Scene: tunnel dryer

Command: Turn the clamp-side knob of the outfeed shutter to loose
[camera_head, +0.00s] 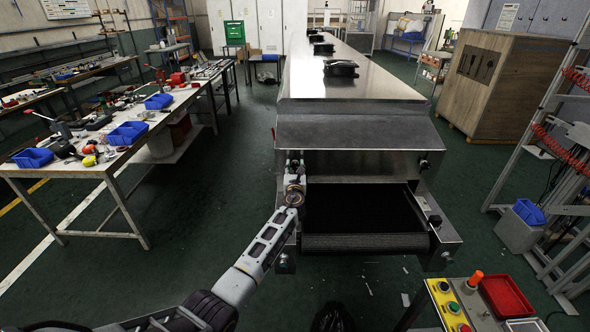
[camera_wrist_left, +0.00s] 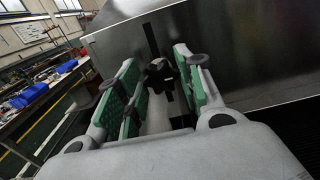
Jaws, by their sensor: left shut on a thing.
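The tunnel dryer's metal outfeed end (camera_head: 355,133) faces me, above a dark belt opening. My left gripper (camera_head: 295,166) is at the left edge of this end. In the left wrist view a black lobed knob (camera_wrist_left: 161,80) sits between the green-padded fingers of my left gripper (camera_wrist_left: 158,82), which is shut on it. The fingers hide part of the knob, and its turn angle is hard to read. A dark vertical slot (camera_wrist_left: 150,40) runs up the metal above it. A second dark knob (camera_head: 424,164) is on the right side. My right gripper is not in view.
The dark conveyor belt (camera_head: 362,211) lies to the right of my left gripper. A control box (camera_head: 455,308) with buttons and a red tray (camera_head: 505,297) stand at the lower right. A workbench (camera_head: 95,150) with blue bins is at the left. The floor between bench and dryer is clear.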

